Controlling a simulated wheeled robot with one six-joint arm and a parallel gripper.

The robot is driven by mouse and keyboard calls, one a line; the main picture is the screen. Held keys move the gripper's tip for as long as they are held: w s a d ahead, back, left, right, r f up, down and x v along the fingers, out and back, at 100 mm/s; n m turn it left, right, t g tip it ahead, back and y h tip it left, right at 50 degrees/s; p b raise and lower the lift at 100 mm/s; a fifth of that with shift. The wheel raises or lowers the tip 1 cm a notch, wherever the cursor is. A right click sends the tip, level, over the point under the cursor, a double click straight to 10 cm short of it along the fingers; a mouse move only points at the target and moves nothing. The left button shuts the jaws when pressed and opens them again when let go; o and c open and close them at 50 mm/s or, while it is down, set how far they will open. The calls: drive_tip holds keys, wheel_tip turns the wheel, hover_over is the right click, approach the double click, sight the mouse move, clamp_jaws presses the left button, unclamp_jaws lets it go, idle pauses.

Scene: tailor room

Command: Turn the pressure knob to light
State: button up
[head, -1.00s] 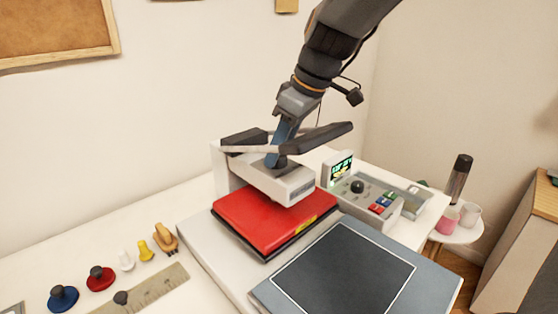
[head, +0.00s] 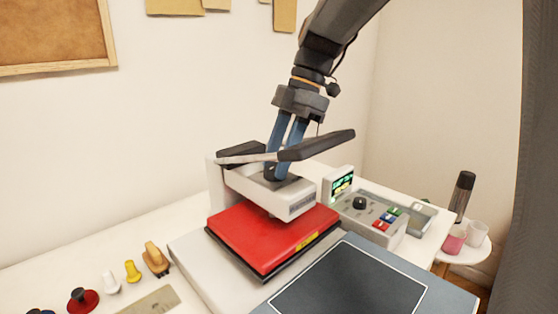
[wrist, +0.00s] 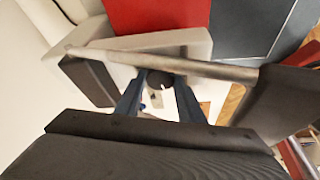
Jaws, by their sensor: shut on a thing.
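The heat press has a red upper plate (head: 270,238) under a light grey head (head: 300,200), with a dark lever handle (head: 325,145) above it. A small dark knob (wrist: 160,79) stands on top of the press head, which I take to be the pressure knob. My gripper (head: 279,170) points down behind the lever, and its blue fingers are shut on this knob. In the wrist view the fingertips lie on either side of it. Its markings are hidden, so I cannot tell its setting.
The lever's pale bar (wrist: 190,65) crosses close to my fingers. A control box (head: 372,222) with a lit screen, a black knob (head: 360,203) and coloured buttons stands at the right. A dark lower pad (head: 350,285) lies in front.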

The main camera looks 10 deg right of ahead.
drive_tip(key=shift+w+n+g+h, duration=0.15)
drive_tip(key=shift+n+g, duration=0.1)
drive_tip(key=shift+n, duration=0.5)
drive_tip(key=shift+w+n+g+h, duration=0.15)
drive_tip(key=shift+n+g, duration=0.1)
drive_tip(key=shift+n, duration=0.5)
drive_tip(key=shift+s, duration=0.1)
drive_tip(key=o, duration=0.8)
drive_tip(key=shift+f, duration=0.1)
drive_tip(key=shift+c, duration=0.2)
drive_tip(key=shift+d+r+p, duration=0.15)
drive_tip(key=shift+r+p, duration=0.35)
drive_tip(key=shift+r, duration=0.1)
drive_tip(key=p+v, duration=0.5)
drive_tip(key=v, duration=0.1)
drive_tip(key=shift+w+r, duration=0.25)
drive_tip(key=shift+r, duration=0.1)
drive_tip(key=shift+d+f, duration=0.1)
